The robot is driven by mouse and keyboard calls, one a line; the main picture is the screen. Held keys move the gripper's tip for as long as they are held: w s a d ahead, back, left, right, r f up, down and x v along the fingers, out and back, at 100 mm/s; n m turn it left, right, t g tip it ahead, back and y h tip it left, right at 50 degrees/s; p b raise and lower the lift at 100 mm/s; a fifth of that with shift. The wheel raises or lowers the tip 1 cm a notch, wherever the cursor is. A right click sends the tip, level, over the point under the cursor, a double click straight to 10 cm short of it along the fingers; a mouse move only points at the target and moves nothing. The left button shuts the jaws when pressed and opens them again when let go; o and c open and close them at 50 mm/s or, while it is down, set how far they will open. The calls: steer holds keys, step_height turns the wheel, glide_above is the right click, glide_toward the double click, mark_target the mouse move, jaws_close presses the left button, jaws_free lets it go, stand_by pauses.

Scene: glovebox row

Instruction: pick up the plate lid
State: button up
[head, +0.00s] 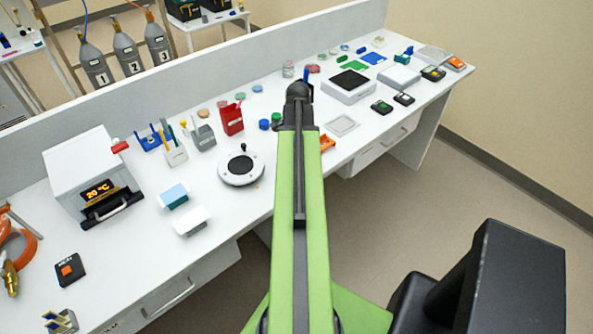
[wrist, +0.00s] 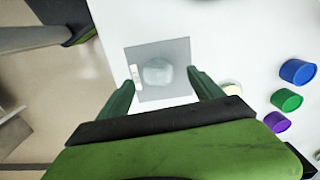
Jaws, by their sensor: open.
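In the wrist view a pale, translucent round lid (wrist: 157,72) lies on a flat grey square mat (wrist: 176,50), which has a small white label at its left edge. I take this disc to be the plate lid. My gripper (wrist: 162,77) is open, with one dark green finger on each side of the lid in the picture. Nothing is between the fingers in their grip; the height above the lid is hard to tell. In the head view my gripper (head: 298,92) is over the bench, and my arm seems to hide the lid.
Blue (wrist: 297,72), green (wrist: 286,100) and purple (wrist: 277,122) caps stand right of the mat in the wrist view. In the head view, a red holder (head: 231,119) and a round device (head: 241,167) are left of my arm; an orange item (head: 327,142) is right.

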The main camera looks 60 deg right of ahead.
step_height(320, 180, down, 3)
steer(key=shift+r+b, duration=0.1)
steer(key=shift+b, duration=0.65)
steer(key=shift+r, duration=0.1)
steer(key=c, duration=1.4)
